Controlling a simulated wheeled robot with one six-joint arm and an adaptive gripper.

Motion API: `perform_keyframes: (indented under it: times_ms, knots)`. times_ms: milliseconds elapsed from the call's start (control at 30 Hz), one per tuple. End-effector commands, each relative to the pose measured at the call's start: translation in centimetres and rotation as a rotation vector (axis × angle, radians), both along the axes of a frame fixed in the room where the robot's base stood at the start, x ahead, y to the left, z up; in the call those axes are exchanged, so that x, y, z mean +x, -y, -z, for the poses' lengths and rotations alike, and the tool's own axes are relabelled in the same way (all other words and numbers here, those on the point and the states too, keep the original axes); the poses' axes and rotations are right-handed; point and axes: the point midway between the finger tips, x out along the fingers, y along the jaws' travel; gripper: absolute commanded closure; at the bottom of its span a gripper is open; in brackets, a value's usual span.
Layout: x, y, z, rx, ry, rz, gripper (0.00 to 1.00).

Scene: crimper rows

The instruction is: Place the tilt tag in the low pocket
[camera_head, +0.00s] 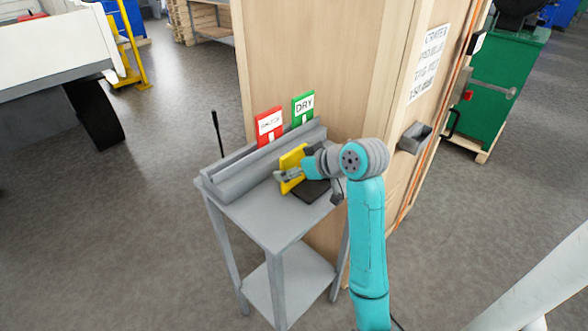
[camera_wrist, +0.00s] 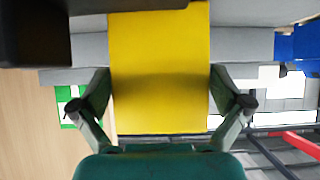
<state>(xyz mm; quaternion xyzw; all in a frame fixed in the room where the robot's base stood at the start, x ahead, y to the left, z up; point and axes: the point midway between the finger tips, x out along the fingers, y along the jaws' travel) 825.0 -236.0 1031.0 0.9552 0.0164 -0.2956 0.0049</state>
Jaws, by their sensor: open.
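A yellow tag (camera_head: 293,159), its face unreadable from here and likely the tilt tag, stands at the grey rack (camera_head: 232,182) on the small stand. It fills the middle of the wrist view (camera_wrist: 160,70). My gripper (camera_head: 287,175) is at the tag, with one finger at each side edge (camera_wrist: 160,100). The jaws are open around it; I cannot tell whether the fingers touch it. A grey open-topped pocket (camera_head: 415,138) is fixed on the wooden crate's right face. I cannot tell whether it is the low pocket, as no other pocket shows clearly.
A red tag (camera_head: 269,125) and a green tag marked DRY (camera_head: 303,108) stand behind the rack. A dark block (camera_head: 310,190) lies on the grey stand (camera_head: 268,222) beside my gripper. The wooden crate (camera_head: 315,60) rises behind. Open floor (camera_head: 120,230) lies left.

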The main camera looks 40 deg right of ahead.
Motion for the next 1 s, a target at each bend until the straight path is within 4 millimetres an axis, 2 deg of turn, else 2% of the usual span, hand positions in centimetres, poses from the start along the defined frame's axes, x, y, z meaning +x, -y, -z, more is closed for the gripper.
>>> perform_keyframes:
  times_ms: [133, 267, 300, 333, 367, 667, 1000]
  knots:
    - [0.0, 0.0, 0.0, 0.000, 0.000, 0.000, 0.03]
    - [0.0, 0.0, 0.0, 0.000, 0.000, 0.000, 0.35]
    - [0.0, 0.0, 0.0, 0.000, 0.000, 0.000, 0.41]
    - [0.0, 0.0, 0.0, 0.000, 0.000, 0.000, 0.41]
    - [0.0, 0.0, 0.0, 0.000, 0.000, 0.000, 0.47]
    - [0.0, 0.0, -0.7, -0.002, 0.002, 0.000, 0.47]
    - [0.0, 0.1, -6.2, -0.004, 0.004, -0.001, 0.47]
